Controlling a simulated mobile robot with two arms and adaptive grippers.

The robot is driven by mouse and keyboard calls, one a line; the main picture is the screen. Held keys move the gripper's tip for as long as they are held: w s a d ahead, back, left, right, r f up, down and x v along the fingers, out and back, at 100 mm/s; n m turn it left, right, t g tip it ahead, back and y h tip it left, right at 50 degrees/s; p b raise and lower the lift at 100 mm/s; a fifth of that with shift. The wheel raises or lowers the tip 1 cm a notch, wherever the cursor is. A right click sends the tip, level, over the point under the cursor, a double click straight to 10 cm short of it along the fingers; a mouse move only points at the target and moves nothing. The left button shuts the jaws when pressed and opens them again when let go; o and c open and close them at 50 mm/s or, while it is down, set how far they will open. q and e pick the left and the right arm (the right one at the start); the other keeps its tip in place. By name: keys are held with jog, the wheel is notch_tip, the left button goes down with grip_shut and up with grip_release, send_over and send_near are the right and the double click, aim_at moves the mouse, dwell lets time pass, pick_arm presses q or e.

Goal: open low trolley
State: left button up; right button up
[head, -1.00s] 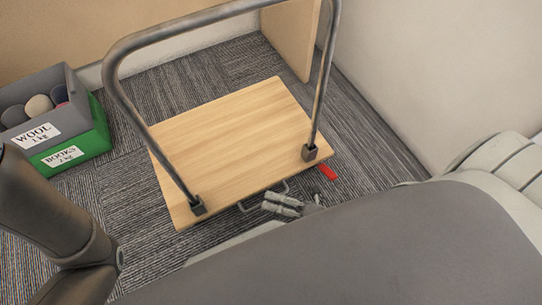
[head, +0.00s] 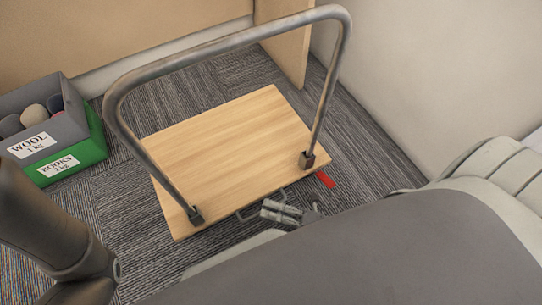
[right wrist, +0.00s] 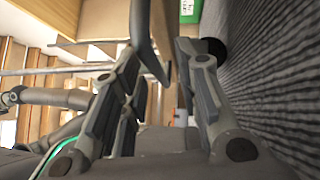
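The low trolley has a flat light-wood platform (head: 230,145) and a tall grey tubular push handle (head: 235,38) fixed at two feet on its near edge. A small wire handle (head: 244,216) sticks out under that near edge. My right gripper (head: 282,212) is low at this edge, beside the wire handle. In the right wrist view its fingers (right wrist: 165,95) are spread apart, with a grey bar (right wrist: 146,35) beyond and between them; I cannot tell whether they touch it. My left arm comes in at the left; its gripper is out of view.
A red pedal-like piece (head: 325,180) juts from the near right corner. A wooden panel (head: 285,35) and pale wall (head: 400,90) stand behind and right.

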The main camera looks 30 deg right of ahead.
jog(key=v, duration=1.2)
dwell(0.4)
